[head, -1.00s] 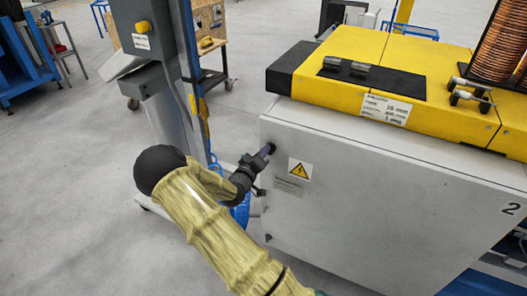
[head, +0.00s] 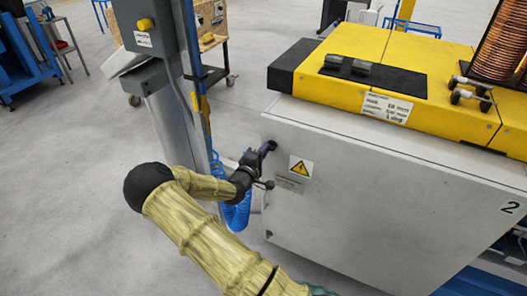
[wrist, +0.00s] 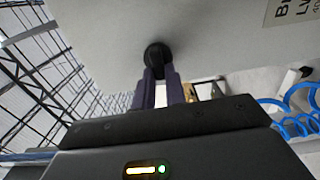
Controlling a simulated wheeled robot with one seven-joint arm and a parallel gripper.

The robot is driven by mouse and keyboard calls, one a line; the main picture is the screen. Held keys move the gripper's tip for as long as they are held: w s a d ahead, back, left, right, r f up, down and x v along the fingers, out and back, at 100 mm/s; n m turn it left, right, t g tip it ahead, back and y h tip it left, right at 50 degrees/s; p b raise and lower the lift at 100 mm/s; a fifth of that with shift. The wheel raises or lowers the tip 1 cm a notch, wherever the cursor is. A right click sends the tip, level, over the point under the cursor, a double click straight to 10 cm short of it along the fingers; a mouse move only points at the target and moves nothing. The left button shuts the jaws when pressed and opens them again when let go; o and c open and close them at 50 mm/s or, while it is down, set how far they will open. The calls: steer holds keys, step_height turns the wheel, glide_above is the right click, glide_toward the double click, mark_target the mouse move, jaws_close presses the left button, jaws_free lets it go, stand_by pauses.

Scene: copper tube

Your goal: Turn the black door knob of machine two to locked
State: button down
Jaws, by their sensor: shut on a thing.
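Machine two is the grey cabinet (head: 385,205) with a yellow top and the number 2 on its front. Its black door knob (head: 273,145) is near the top left corner of the front panel, partly hidden by my fingers. In the wrist view the knob (wrist: 157,53) is a round black piece on the grey panel. My gripper (head: 266,149) reaches it from the left front. In the wrist view my gripper's two dark purple fingers (wrist: 159,74) are closed on the knob. The knob's pointer or lock marks cannot be made out.
A yellow warning sign (head: 300,167) and a small label are right of the knob. A grey post with a control box (head: 146,28) stands close on the left. Blue coiled hose (head: 238,212) hangs behind my forearm. Open floor lies at the left.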

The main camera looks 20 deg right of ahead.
steer(key=shift+a, duration=0.1)
steer(key=c, duration=1.4)
jaws_free()
steer(key=shift+c, duration=0.2)
steer(key=b+v, duration=0.2)
steer(key=v, duration=1.5)
steer(key=shift+s+a+f, duration=0.1)
steer(key=shift+s+f, duration=0.05)
